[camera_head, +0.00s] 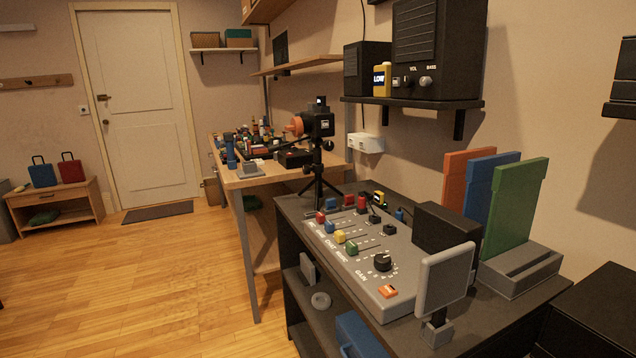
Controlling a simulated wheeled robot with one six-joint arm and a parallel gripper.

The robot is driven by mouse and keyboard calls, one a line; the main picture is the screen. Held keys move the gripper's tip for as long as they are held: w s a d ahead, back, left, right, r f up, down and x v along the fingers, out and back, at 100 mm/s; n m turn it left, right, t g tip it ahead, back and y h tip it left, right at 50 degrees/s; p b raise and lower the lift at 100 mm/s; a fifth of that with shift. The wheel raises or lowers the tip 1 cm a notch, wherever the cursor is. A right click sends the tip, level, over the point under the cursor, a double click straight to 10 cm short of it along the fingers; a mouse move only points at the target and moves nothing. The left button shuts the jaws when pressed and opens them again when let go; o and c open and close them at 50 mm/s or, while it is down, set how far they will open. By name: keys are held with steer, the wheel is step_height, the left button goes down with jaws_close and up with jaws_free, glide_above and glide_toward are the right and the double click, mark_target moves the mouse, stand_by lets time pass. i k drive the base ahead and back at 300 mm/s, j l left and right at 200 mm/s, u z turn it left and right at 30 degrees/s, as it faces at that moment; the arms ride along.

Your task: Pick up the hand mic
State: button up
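I cannot make out a hand mic for certain in this view. Small dark and coloured items stand crowded at the back of the dark desk (470,343), among them a red upright piece (361,203) and a yellow-and-black piece (379,198). They are too small to name surely. A grey mixing console (345,272) with coloured sliders and a black gain knob lies on this desk. My gripper does not show in the picture.
A tripod camera (318,124) with an orange front stands behind the console. A grey upright panel (445,278) and a grey rack (522,270) with coloured boards stand at right. Black speakers (438,50) sit on a wall shelf. The wooden floor (130,290) at left is clear.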

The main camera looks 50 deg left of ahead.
mark_target(228, 137)
steer(key=u, duration=1.95)
